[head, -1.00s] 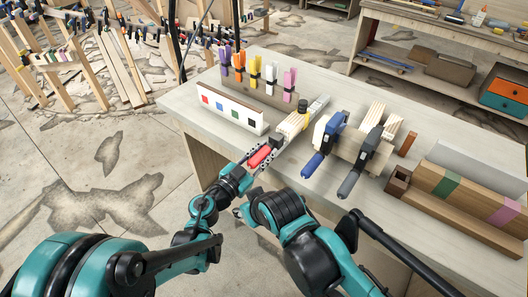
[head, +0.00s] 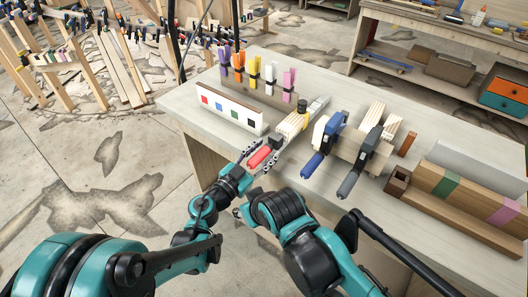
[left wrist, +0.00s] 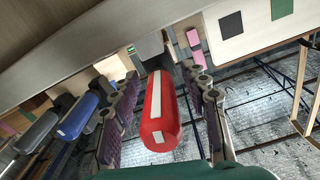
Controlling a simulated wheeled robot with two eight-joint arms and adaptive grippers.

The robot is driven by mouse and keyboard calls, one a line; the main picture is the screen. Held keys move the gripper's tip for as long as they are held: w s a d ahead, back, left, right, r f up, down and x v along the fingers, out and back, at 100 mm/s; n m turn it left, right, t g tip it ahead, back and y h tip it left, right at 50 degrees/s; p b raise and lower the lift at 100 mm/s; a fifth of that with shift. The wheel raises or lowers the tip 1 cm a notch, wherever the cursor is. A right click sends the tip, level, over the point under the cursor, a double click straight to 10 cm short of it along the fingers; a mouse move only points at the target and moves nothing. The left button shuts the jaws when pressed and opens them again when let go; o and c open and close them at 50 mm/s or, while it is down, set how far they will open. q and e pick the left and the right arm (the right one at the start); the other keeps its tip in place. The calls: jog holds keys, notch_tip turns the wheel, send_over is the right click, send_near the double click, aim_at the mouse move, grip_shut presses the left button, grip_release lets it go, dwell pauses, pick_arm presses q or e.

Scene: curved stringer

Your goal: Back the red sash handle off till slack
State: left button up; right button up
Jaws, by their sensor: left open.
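The red sash handle (head: 259,157) sticks out over the near edge of the bench, at the end of a clamp bar with a black block. In the left wrist view the red handle (left wrist: 160,110) is a rounded cylinder with a white stripe facing the camera. My left gripper (head: 261,159) is open around it, one finger on each side. In the left wrist view both finger pads stand clear of the handle. Pale wood strips (head: 291,123) lie beyond it at the clamp. I cannot make out my right gripper; only my right arm shows.
A blue-handled clamp (head: 314,164) and a grey-handled clamp (head: 350,182) stand to the right. A white board with coloured squares (head: 228,107) stands to the left, with several coloured clamps behind. Wooden beams (head: 455,195) lie far right. The bench's near-left top (head: 190,112) is clear.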

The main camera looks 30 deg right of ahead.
pick_arm(q)
jog(key=v, duration=1.2)
jog(key=shift+r+p, duration=0.6)
jog(key=shift+p, duration=0.05)
pick_arm(e)
jog(key=shift+s+a, duration=0.25)
jog(key=shift+a, duration=0.3)
jog(key=shift+s+a, duration=0.2)
jog(key=shift+a, duration=0.35)
pick_arm(q)
send_near(249, 164)
jog(key=shift+s+a+f+b, duration=0.15)
jog(key=shift+a+b, duration=0.2)
pick_arm(e)
jog(key=shift+f, duration=0.35)
